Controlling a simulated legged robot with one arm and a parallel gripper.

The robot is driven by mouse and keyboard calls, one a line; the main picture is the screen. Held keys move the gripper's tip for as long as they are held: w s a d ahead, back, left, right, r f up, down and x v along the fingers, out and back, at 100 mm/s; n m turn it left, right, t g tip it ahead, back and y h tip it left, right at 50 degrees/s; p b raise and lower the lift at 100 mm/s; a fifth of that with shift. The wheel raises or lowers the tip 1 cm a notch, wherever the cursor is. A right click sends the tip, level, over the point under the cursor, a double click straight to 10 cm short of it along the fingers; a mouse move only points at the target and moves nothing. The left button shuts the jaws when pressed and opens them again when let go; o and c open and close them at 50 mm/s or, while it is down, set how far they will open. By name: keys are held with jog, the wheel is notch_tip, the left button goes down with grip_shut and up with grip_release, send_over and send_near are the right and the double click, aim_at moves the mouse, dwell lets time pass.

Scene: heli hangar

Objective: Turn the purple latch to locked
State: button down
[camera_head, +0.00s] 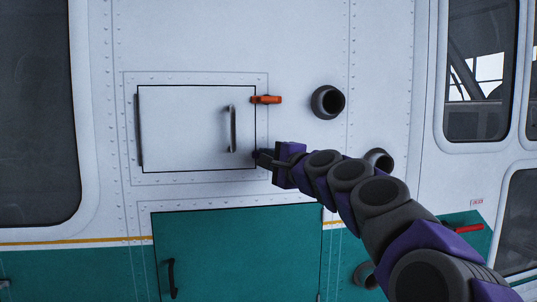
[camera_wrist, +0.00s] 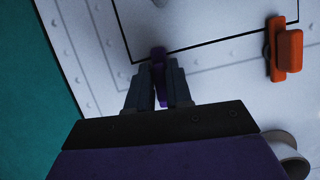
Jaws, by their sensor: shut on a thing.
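The purple latch (camera_wrist: 159,72) sits at the lower right corner of the white hatch door (camera_head: 180,115). In the wrist view it lies between the two fingers of my gripper (camera_wrist: 160,92), which are shut on it. One end of the latch reaches the dark seam of the hatch. In the head view my gripper (camera_head: 264,158) is at that corner and mostly hides the latch. An orange latch (camera_head: 266,100) lies horizontally across the hatch's right edge, near the top; it also shows in the wrist view (camera_wrist: 285,52). The hatch looks closed.
A grey vertical handle (camera_head: 232,129) stands out from the hatch door. Round dark pipes (camera_head: 328,102) stick out to the right of the hatch. A green door (camera_head: 235,252) with a black handle (camera_head: 171,278) is below.

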jog(key=shift+a+f+n+g, duration=0.2)
jog(key=shift+f+n+g, duration=0.15)
jog(key=shift+n, duration=0.25)
jog(key=c, duration=1.3)
grip_release()
jog(key=shift+o, duration=1)
jog(key=shift+r, duration=0.15)
jog(key=b+v, duration=0.1)
jog(key=v, duration=1.6)
jog(key=shift+s+b, duration=0.2)
jog(key=shift+b, duration=0.15)
